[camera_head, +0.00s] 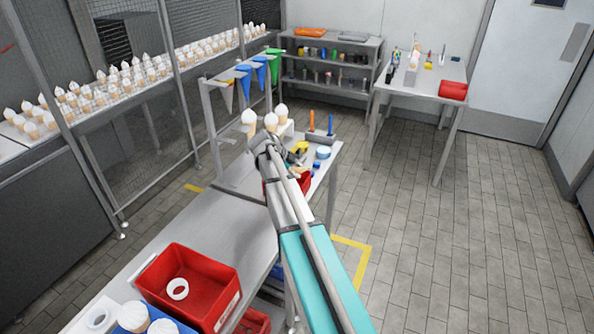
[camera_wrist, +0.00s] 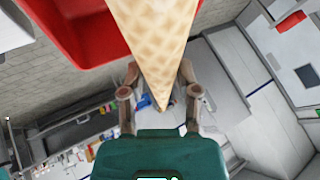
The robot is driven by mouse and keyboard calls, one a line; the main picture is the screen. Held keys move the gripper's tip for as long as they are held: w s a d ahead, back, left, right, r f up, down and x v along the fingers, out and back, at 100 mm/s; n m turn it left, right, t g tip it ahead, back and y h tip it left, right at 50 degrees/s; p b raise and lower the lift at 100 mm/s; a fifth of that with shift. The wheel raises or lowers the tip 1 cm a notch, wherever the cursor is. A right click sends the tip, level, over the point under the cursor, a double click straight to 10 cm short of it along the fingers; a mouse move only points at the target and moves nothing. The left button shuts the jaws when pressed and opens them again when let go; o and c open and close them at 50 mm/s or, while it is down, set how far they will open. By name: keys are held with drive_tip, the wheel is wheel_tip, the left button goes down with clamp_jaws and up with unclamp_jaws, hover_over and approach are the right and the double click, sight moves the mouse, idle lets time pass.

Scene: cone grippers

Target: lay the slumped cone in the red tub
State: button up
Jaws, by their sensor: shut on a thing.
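My gripper (camera_wrist: 160,84) is shut on a tan waffle cone (camera_wrist: 160,35) in the wrist view. One finger is on each side, near the cone's pointed end. The cone's wide end runs out of the top of the picture. A red tub (camera_wrist: 62,28) shows behind the cone at the upper left, apparently near it. In the head view, a red tub (camera_head: 306,183) is partly hidden by my arm on the far workbench. My gripper (camera_head: 290,161) is close to it there, too small and covered to show its grip clearly.
A larger red tub (camera_head: 205,304) holding a white ring stands on the near bench. White-topped cones (camera_head: 249,117) stand upright beyond my wrist. Blue and green funnels (camera_head: 274,62) hang on a rack. The tiled floor to the right is clear.

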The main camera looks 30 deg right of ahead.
drive_tip(key=shift+f+b, duration=0.5)
drive_tip(key=shift+f, duration=0.15)
drive_tip(key=o, duration=0.9)
drive_tip(key=shift+o, duration=1.2)
drive_tip(key=shift+a+r, duration=0.1)
drive_tip(key=p+v, duration=0.5)
drive_tip(key=v, duration=0.1)
drive_tip(key=shift+a+r, duration=0.2)
drive_tip(key=shift+r, duration=0.1)
